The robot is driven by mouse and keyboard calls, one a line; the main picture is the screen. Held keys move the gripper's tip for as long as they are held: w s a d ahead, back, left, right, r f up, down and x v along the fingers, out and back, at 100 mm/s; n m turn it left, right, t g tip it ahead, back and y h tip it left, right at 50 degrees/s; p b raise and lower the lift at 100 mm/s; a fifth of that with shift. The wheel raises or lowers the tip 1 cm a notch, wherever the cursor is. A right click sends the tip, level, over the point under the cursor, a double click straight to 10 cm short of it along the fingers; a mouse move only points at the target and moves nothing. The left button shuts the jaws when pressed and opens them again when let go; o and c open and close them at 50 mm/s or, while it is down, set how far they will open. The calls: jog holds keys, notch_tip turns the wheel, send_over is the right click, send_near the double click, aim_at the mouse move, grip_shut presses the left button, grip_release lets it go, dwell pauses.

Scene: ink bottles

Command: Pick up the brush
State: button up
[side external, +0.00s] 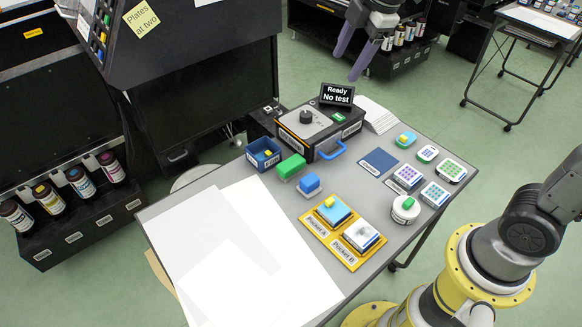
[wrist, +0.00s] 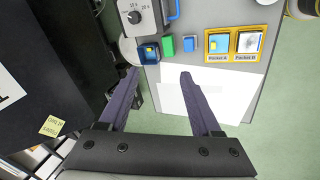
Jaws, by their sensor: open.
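No thing here is plainly a brush. A green block with a pale underside (side external: 291,166) and a smaller blue block with a pale underside (side external: 309,184) stand side by side on the grey table; I cannot tell whether either is the brush. In the wrist view the green block (wrist: 167,46) and blue block (wrist: 188,44) lie beyond my fingertips. My gripper (side external: 346,67) has two purple fingers, spread apart with nothing between them. It hangs high at the back, well clear of the table. It also shows in the wrist view (wrist: 160,73).
A dark blue bin (side external: 263,154) and a black machine with a dial (side external: 318,129) stand behind the blocks. The yellow two-pocket tray (side external: 337,256) is in front. White sheets (side external: 235,245) cover the table's left. Small boxes (side external: 407,176) stand at right. A black cabinet (side external: 185,95) is alongside.

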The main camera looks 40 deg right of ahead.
jog(key=w+a+f+n+g, duration=0.1)
jog(key=w+a+f+n, duration=0.1)
jog(key=w+f, duration=0.4)
jog(key=n+g, duration=0.1)
jog(key=g, duration=0.2)
send_over(290, 163)
jog(key=f, duration=2.1)
jog(key=shift+s+d+f, duration=0.2)
jog(key=shift+d, duration=0.2)
jog(key=shift+w+a+f, duration=0.1)
jog(key=shift+a+f, duration=0.1)
jog(key=shift+f, duration=1.45)
jog(key=shift+w+a+f, duration=0.1)
jog(key=shift+a+f, duration=0.1)
jog(key=shift+f, duration=1.4)
grip_shut()
